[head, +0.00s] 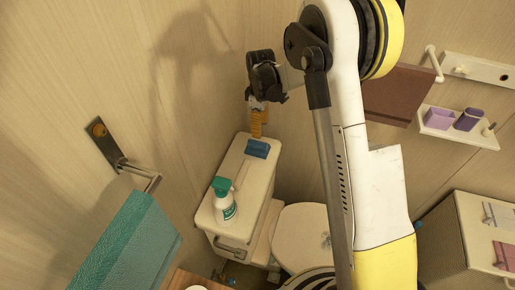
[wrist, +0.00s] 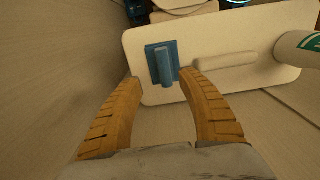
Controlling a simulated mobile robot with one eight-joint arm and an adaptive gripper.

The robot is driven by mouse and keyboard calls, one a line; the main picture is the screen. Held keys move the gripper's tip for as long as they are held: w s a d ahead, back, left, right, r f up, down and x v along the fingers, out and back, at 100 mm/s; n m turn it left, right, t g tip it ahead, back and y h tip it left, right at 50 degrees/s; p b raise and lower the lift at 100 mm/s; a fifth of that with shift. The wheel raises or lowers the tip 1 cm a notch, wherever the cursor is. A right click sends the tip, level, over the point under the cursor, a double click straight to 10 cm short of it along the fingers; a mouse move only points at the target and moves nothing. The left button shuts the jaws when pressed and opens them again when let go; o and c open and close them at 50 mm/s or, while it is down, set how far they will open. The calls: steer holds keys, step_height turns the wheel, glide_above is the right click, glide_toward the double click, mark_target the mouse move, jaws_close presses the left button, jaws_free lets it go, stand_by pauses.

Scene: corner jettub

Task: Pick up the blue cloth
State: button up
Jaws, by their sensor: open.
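The blue cloth (head: 257,148) lies on the far end of the white tank lid (head: 243,178) in the head view. In the wrist view the blue cloth (wrist: 162,63) shows as a flat blue piece with a raised rolled part, near the lid's edge. My gripper (head: 256,131) points down above that end of the lid. In the wrist view my gripper (wrist: 160,79) has its two orange fingers apart and empty, with the cloth just beyond and between the tips. The gap between tips and cloth is hard to judge.
A spray bottle (head: 223,200) with a green top stands on the same lid, nearer the front. A pale bar (wrist: 225,61) lies beside the cloth. The wall is close behind the lid. A teal towel (head: 128,245) hangs at left.

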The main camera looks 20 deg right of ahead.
mark_target(258, 142)
step_height(258, 142, down, 3)
steer(key=shift+r+b, duration=0.1)
steer(key=shift+b, duration=0.25)
steer(key=f, duration=0.1)
steer(key=f+b, duration=0.1)
steer(key=f, duration=0.1)
steer(key=a+f+b, duration=0.1)
steer(key=f, duration=0.1)
steer(key=shift+s+f, duration=0.1)
steer(key=shift+f, duration=0.05)
steer(key=shift+c, duration=0.5)
jaws_close()
